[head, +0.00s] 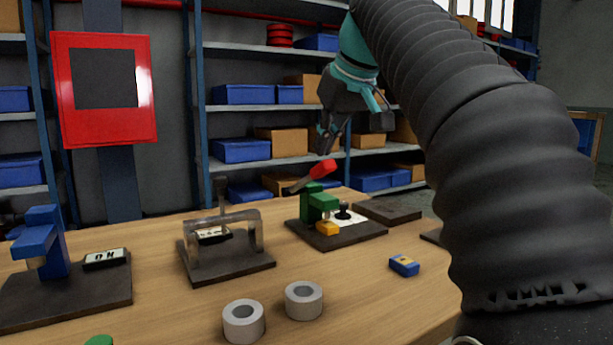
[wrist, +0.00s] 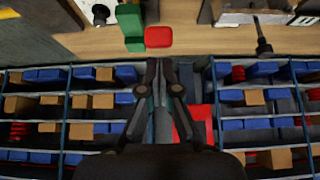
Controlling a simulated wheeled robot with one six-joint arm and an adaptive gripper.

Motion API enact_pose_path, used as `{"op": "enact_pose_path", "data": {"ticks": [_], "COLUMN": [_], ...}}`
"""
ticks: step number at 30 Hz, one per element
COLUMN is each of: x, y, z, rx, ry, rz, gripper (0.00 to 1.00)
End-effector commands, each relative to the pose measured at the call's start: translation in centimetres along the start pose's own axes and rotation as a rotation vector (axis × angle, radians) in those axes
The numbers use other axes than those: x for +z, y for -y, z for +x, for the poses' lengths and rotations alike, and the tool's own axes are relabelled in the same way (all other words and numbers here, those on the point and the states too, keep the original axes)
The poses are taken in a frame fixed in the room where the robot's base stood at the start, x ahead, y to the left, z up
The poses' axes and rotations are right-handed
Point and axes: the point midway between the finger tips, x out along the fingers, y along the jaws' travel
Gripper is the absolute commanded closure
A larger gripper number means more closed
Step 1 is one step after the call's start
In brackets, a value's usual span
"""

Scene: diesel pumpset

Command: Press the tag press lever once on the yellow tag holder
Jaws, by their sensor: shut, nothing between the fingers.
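A green press (head: 316,202) stands on a dark base plate on the wooden table. Its lever with a red grip (head: 322,169) slopes upward to the right. A small yellow holder (head: 327,229) sits at the front foot of this press. My gripper (head: 325,146) is just above the red grip in the head view, its fingers shut and empty. In the wrist view, the red grip (wrist: 158,37) lies just beyond my shut fingertips (wrist: 163,64), beside the green press body (wrist: 131,22). A gap shows between fingertips and grip; contact is not visible.
A clear guard fixture (head: 225,240) and a blue press (head: 40,243) stand left on the table. Two grey rings (head: 304,300) and a blue-yellow block (head: 404,265) lie in front. A white plate with a black knob (head: 343,211) is beside the green press. Shelves (head: 245,108) stand behind.

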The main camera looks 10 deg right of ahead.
Motion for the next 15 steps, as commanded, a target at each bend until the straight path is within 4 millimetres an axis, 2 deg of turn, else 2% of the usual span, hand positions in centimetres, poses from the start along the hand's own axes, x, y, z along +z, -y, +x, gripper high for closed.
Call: {"op": "enact_pose_path", "data": {"ticks": [15], "x": [1.4], "y": [0.0], "z": [2.0], "rx": [0.0], "ry": [0.001], "rz": [0.0], "gripper": [1.0]}}
